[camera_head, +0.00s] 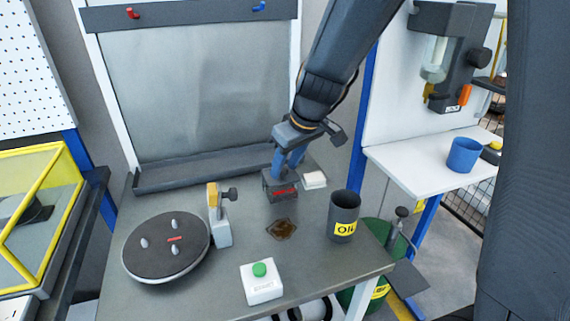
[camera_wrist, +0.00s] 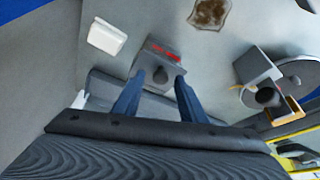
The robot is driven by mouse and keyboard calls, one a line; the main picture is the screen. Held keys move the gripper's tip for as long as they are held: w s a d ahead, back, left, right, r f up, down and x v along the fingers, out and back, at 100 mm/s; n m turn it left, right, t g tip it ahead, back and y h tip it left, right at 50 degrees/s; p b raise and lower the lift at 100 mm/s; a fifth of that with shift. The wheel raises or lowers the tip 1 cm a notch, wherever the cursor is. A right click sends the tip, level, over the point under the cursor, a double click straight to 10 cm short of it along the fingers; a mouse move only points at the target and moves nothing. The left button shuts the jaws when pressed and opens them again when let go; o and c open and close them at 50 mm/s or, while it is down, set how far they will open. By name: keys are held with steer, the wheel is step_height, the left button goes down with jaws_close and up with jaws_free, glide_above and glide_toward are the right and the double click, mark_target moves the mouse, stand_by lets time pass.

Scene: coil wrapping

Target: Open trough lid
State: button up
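A small dark box (camera_head: 280,190) with a red mark on its front stands on the grey bench; I take it to be the trough with its lid. In the wrist view the box (camera_wrist: 152,58) has a dark round knob (camera_wrist: 160,76) on top. The lid looks closed. My gripper (camera_head: 284,170), with blue fingers, is just above the box. In the wrist view my gripper (camera_wrist: 158,84) is open, its fingers apart on either side of the knob. I cannot tell whether a finger touches it.
A white block (camera_head: 314,180) sits right of the box. A brown stain (camera_head: 282,229), an OIL can (camera_head: 344,222) and a green-button box (camera_head: 261,282) are nearer the front. A yellow-topped stand (camera_head: 221,228) and a round turntable (camera_head: 148,250) are left. A dark ledge (camera_head: 200,172) runs behind.

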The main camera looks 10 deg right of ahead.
jaws_close()
